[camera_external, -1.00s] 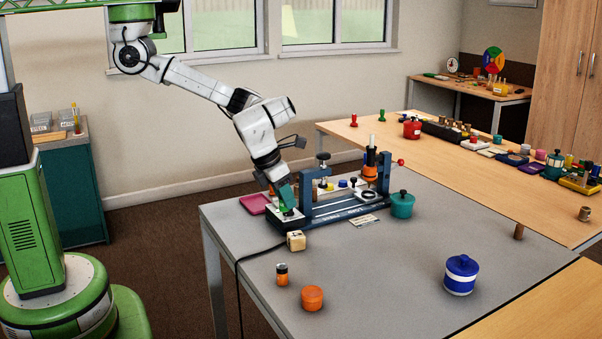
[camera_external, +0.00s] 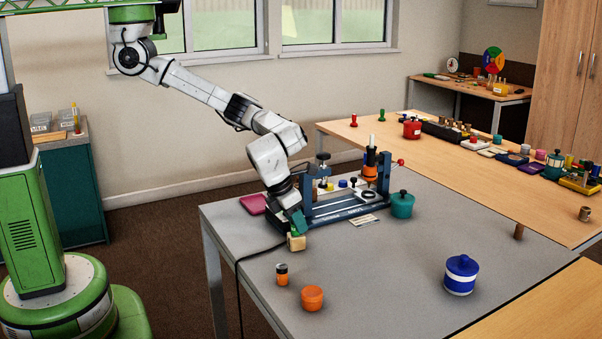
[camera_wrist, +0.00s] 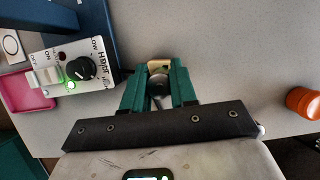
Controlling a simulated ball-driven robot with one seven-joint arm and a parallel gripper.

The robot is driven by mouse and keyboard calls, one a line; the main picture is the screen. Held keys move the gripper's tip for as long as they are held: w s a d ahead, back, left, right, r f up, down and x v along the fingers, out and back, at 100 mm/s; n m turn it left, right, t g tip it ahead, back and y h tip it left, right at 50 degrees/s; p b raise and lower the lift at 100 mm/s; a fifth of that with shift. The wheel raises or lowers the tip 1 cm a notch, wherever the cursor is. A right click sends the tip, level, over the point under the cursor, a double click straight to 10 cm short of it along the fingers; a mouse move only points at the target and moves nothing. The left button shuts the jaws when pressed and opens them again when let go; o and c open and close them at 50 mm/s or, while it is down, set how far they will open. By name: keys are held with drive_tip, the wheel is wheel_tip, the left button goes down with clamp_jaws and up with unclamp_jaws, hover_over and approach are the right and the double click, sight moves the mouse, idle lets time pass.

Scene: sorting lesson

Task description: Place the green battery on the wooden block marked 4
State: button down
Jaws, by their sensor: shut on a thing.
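My gripper (camera_external: 297,224) is just above the small wooden block (camera_external: 297,243), near the left edge of the grey table. It is shut on the green battery, which is mostly hidden between the teal fingers in the outside view. In the wrist view my gripper (camera_wrist: 158,90) holds the battery (camera_wrist: 158,84) end-on, its dark end showing between the fingers. A tan part of the block (camera_wrist: 158,65) shows just beyond it. I cannot read the block's number, nor tell whether the battery touches the block.
The blue fixture (camera_external: 345,212) stands close behind my gripper, with a knobbed control panel (camera_wrist: 75,68) and a pink tray (camera_external: 253,204) beside it. An orange battery (camera_external: 282,275), an orange pot (camera_external: 312,298) and a blue jar (camera_external: 461,274) stand in front. The table's middle is clear.

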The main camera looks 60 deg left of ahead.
drive_tip(key=c, duration=0.9)
unclamp_jaws()
drive_tip(key=v, duration=1.2)
drive_tip(key=shift+p, duration=0.35)
drive_tip(key=shift+r, duration=0.15)
